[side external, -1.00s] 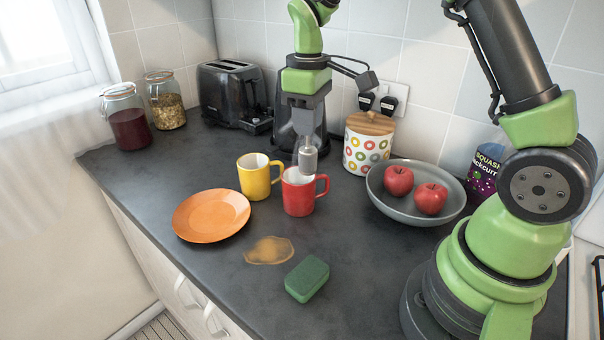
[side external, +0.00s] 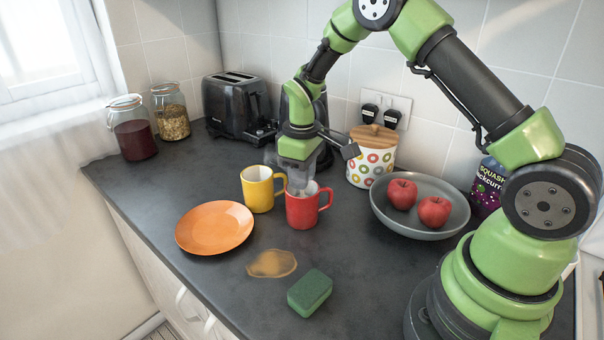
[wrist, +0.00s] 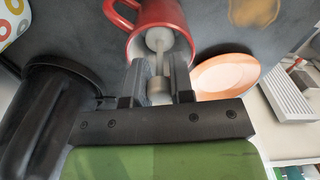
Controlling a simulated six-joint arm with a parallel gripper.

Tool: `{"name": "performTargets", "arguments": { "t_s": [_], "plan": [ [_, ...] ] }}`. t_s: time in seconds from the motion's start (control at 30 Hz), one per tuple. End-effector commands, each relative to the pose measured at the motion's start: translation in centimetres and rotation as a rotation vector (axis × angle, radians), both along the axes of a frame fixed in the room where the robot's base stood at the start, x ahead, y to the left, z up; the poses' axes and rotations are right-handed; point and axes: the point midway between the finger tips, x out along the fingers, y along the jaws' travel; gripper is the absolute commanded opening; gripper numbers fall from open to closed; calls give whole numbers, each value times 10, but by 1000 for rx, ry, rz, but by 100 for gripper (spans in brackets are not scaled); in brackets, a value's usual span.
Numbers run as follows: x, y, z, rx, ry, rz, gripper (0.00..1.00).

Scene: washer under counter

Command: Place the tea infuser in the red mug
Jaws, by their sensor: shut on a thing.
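The red mug (side external: 302,211) stands upright on the dark counter, just right of the yellow mug. My gripper (side external: 299,178) is low over the red mug's mouth, pointing down. In the wrist view my gripper (wrist: 158,80) is shut on the grey tea infuser (wrist: 158,42). The infuser's lower end lies inside the mouth of the red mug (wrist: 160,14) in that view. In the side view the infuser is mostly hidden by the mug wall and my gripper.
The yellow mug (side external: 257,190) stands close on the left. An orange plate (side external: 214,228), a brown spill (side external: 271,264) and a green sponge (side external: 310,293) lie in front. A grey bowl (side external: 420,222) with apples, a patterned canister (side external: 370,160) and a toaster (side external: 237,108) stand around.

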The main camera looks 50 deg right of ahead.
Motion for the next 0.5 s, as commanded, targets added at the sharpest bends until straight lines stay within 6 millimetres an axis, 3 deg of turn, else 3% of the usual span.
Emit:
{"name": "performTargets", "arguments": {
  "t_s": [0.27, 0.3, 0.4, 0.5],
  "plan": [
    [0, 0, -2, 1, 1, 0, 0],
    [0, 0, -3, 1, 1, 0, 26],
    [0, 0, -2, 1, 1, 0, 47],
    [0, 0, -2, 0, 1, 0, 47]
  ]
}}
